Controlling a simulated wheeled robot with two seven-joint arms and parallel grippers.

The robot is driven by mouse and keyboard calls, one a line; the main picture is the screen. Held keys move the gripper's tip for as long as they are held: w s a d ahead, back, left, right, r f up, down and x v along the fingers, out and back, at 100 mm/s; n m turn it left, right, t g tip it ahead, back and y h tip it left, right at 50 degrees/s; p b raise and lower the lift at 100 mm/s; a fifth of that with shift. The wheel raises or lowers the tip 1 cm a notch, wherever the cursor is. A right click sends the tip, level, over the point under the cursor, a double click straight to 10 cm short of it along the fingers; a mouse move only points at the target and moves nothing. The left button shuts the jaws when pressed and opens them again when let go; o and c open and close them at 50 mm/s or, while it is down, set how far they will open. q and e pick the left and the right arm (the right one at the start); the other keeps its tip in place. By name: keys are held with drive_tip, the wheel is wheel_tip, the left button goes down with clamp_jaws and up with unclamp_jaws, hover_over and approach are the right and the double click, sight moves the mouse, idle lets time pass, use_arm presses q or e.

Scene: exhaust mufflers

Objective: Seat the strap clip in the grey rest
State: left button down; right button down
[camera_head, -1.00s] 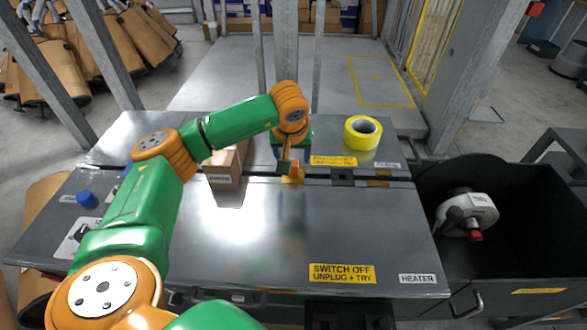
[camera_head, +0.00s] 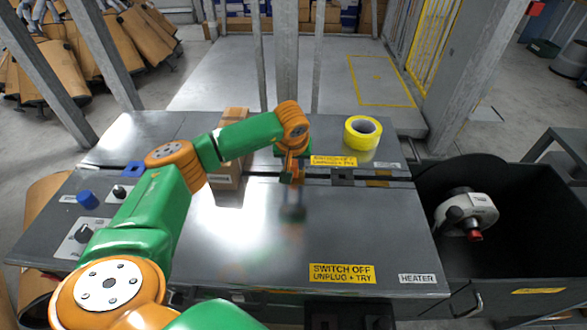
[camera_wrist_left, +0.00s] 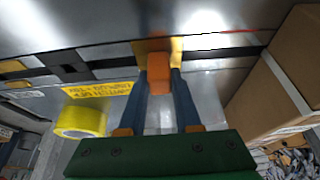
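A small orange piece (camera_wrist_left: 158,82), which I take to be the strap clip, sits between the two blue-grey fingers of my left gripper (camera_wrist_left: 160,88) in the left wrist view. A yellow patch (camera_wrist_left: 177,46) shows just beyond it at the bench slot. The fingers lie close along both sides of the orange piece; whether they press on it is unclear. In the head view my left gripper (camera_head: 292,178) hangs low over the middle of the bench and largely hides the piece. I cannot pick out the grey rest for certain. My right gripper is not in view.
The grey metal bench (camera_head: 265,245) is clear in front. A cardboard box (camera_head: 232,150) stands left of my gripper. A yellow tape roll (camera_head: 362,132) lies at the back right. A black bin (camera_head: 515,235) with a white tool (camera_head: 478,208) is at the right.

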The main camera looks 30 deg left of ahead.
use_arm(q)
drive_tip(key=shift+r, duration=0.6)
drive_tip(key=s+d+r+b, duration=0.1)
drive_tip(key=s+d+r, duration=0.1)
drive_tip(key=s+r, duration=1)
drive_tip(key=shift+s, duration=0.95)
